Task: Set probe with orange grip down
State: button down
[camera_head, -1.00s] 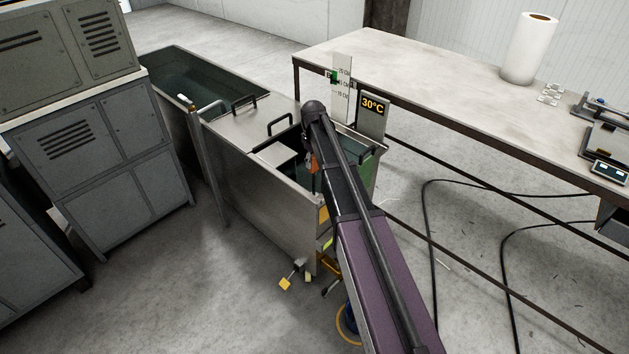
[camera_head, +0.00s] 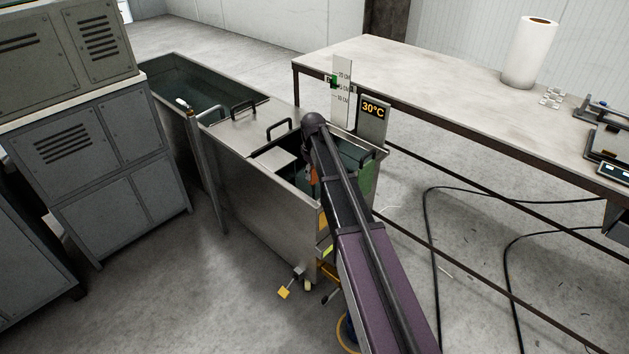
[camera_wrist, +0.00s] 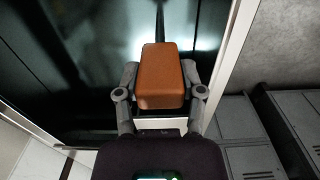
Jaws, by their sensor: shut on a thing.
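The probe's orange grip (camera_wrist: 162,77) is between the fingers of my gripper (camera_wrist: 160,85) in the wrist view, and my gripper is shut on it. A thin dark rod runs from the far end of the grip toward the dark tank. In the head view only a small bit of orange (camera_head: 313,176) shows beside my arm, over the open part of the steel tank (camera_head: 262,214). My arm hides most of the gripper and probe there. I cannot tell whether the rod touches the water.
A long table (camera_head: 430,80) with a paper roll (camera_head: 530,52) is at the right. Grey cabinets (camera_head: 105,165) stand at the left. Black cables lie on the floor.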

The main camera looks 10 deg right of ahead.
aim_at(313, 179)
jog(key=shift+f+b, duration=1.1)
jog(key=shift+f, duration=0.45)
jog(key=shift+c, duration=1)
grip_release()
notch_tip(313, 179, up, 12)
jog(key=p, duration=1.2)
jog(key=s+m, duration=0.7)
jog(key=s, duration=2.2)
jog(key=shift+d, duration=0.3)
